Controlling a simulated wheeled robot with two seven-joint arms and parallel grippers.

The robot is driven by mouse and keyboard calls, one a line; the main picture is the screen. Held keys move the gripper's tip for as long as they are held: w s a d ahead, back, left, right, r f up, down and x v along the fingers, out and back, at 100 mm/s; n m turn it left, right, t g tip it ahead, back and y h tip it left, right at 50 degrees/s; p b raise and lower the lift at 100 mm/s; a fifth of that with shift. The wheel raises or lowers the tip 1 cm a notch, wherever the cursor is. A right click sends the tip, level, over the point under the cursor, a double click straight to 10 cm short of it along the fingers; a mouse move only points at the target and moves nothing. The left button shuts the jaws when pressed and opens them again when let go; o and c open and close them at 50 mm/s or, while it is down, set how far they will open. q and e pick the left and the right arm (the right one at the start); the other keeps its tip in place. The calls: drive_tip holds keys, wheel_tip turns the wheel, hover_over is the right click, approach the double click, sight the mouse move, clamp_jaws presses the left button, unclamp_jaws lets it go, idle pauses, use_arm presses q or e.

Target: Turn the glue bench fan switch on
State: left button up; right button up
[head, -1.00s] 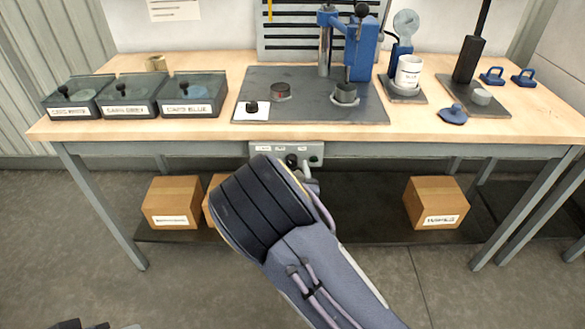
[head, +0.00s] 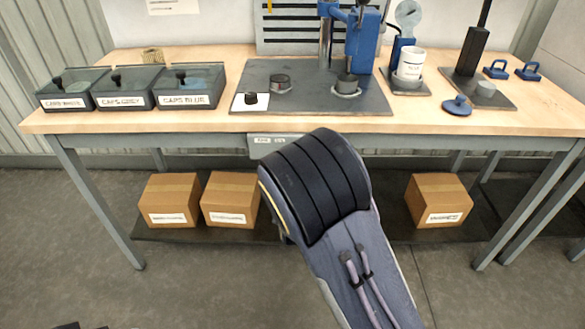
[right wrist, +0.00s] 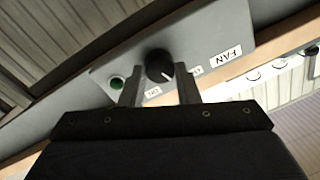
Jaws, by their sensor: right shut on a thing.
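The fan switch is a round black knob (right wrist: 158,66) with a white pointer line, on a grey panel (right wrist: 208,30) with an upside-down FAN label (right wrist: 225,55). Two smaller labels sit beside the knob; the line points roughly between them, and I cannot tell exactly which position it marks. My right gripper (right wrist: 158,74) is shut on the knob, one finger on each side. In the head view my right forearm hides the gripper, the knob and most of the panel (head: 264,141) under the bench's front edge. My left gripper is not seen.
A green button or lamp (right wrist: 116,83) sits on the panel beside the knob. The bench (head: 420,120) carries three lidded bins, a blue press (head: 362,45) and a white cup (head: 411,63). Cardboard boxes (head: 437,198) stand on the lower shelf.

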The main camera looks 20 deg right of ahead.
drive_tip(key=shift+f+m+h+b, duration=0.1)
drive_tip(key=shift+m+h+b, duration=0.15)
drive_tip(key=shift+m+b, duration=3.2)
drive_tip(key=shift+f+m+h+b, duration=0.1)
drive_tip(key=shift+m+h+b, duration=0.15)
drive_tip(key=shift+m+b, duration=3.15)
drive_tip(key=shift+n+b, duration=0.85)
drive_tip(key=shift+b, duration=0.05)
drive_tip(key=o, duration=1)
drive_tip(key=shift+p+v, duration=0.85)
drive_tip(key=shift+v, duration=3.1)
